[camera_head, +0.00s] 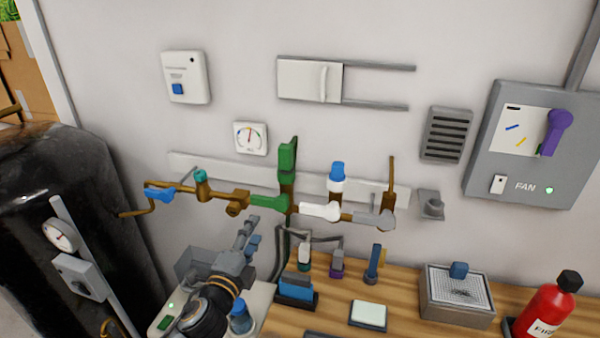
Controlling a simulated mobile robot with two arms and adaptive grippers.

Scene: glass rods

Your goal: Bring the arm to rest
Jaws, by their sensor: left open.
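My left arm comes in from the bottom and reaches up toward the pipes on the wall. My left gripper (249,232) is small in the head view, grey, and open with nothing seen between its fingers. It shows just below the brown and green pipe run (265,201); I cannot tell how close it is to the pipes. A small blue part shows by the fingers, and I cannot tell what it belongs to. My right gripper is not in view.
A wooden bench (405,275) on the right carries a grey box (457,306), a red fire extinguisher (547,308) and several small holders. A black tank (60,190) stands at left. A grey fan panel (530,145) hangs at right.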

